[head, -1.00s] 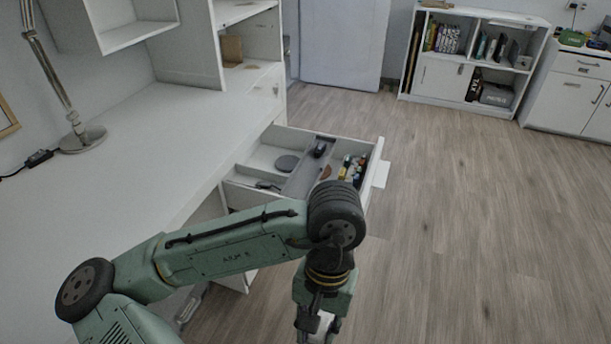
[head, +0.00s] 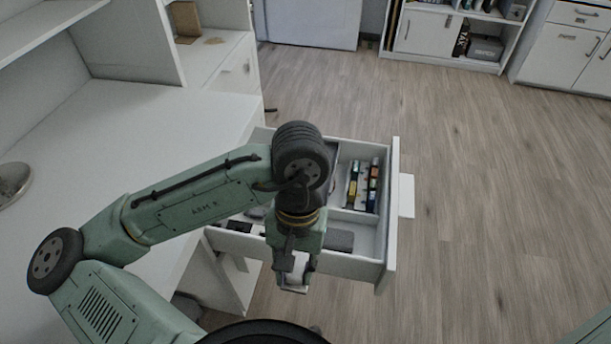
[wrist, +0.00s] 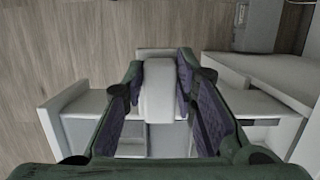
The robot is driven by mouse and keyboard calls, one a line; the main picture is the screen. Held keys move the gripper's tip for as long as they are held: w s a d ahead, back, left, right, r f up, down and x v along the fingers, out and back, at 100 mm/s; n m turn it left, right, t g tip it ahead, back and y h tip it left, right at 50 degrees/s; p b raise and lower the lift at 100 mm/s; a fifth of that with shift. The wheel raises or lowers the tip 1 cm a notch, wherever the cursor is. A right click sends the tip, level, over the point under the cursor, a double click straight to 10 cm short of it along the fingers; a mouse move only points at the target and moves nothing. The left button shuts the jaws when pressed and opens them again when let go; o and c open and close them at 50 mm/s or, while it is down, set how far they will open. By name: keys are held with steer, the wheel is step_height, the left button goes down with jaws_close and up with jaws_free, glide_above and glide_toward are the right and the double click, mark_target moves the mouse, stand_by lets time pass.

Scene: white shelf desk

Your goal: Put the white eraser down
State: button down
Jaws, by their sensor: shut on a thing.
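My gripper (head: 294,277) is shut on the white eraser (head: 293,287), which shows between the two fingers in the wrist view (wrist: 158,88). In the head view the gripper points down at the near side of the open white drawer (head: 391,220), and the eraser looks to be around its near wall. I cannot tell the eraser's height over the drawer. The drawer also shows below the fingers in the wrist view (wrist: 75,105). My arm hides part of the drawer's inside.
The drawer has dividers and holds several small coloured items (head: 363,187) in a right compartment and a grey flat thing (head: 339,240) near the front. Open wooden floor (head: 500,200) lies right.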

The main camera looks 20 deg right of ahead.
steer(key=shift+w+d+r+p, duration=0.2)
steer(key=shift+w+r+p, duration=0.15)
steer(key=shift+p, duration=0.2)
steer(key=w+d+p, duration=0.1)
steer(key=p, duration=0.2)
steer(key=shift+w+r+p, duration=0.1)
steer(key=shift+w+p, duration=0.15)
steer(key=shift+p, duration=0.05)
steer(key=w+d, duration=0.2)
steer(key=w, duration=0.1)
steer(key=w+d+f, duration=0.1)
steer(key=w+d, duration=0.1)
steer(key=w, duration=0.2)
steer(key=w+d+f+p, duration=0.1)
steer(key=w+d, duration=0.1)
steer(key=w, duration=0.2)
steer(key=shift+w+f, duration=0.1)
steer(key=shift+w, duration=0.15)
steer(key=shift+w+f, duration=0.1)
steer(key=shift+f, duration=0.1)
steer(key=x, duration=0.3)
steer(key=shift+w+d+f+p, duration=0.2)
steer(key=shift+w+d+p, duration=0.05)
steer(key=shift+p, duration=0.1)
steer(key=c, duration=1.3)
jaws_free()
steer(key=b+v, duration=0.1)
steer(key=v, duration=1.1)
steer(key=shift+b, duration=0.3)
